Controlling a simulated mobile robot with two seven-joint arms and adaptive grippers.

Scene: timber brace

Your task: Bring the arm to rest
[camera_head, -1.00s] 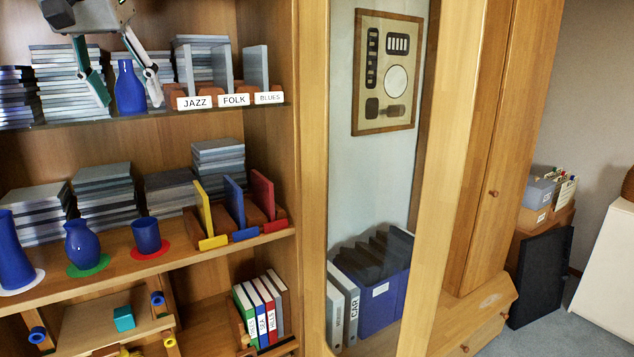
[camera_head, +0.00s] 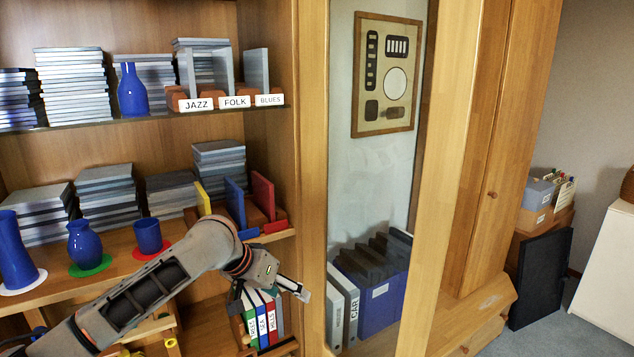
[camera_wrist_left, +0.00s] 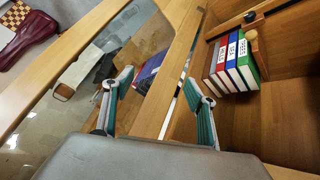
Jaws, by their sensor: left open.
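My left arm (camera_head: 150,285) reaches in from the lower left across the lower shelves. My left gripper (camera_head: 298,290) is in front of the binders on the bottom shelf, near the cabinet's upright. A blue bottle (camera_head: 132,90) stands upright on the top shelf, apart from the gripper. My right gripper is not in view.
Several coloured binders (camera_head: 261,318) stand behind the gripper; they also show in the left wrist view (camera_wrist_left: 232,60). A blue vase (camera_head: 84,244) and a blue cup (camera_head: 147,236) stand on the middle shelf near my arm. The glass panel (camera_head: 365,190) is right of the gripper.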

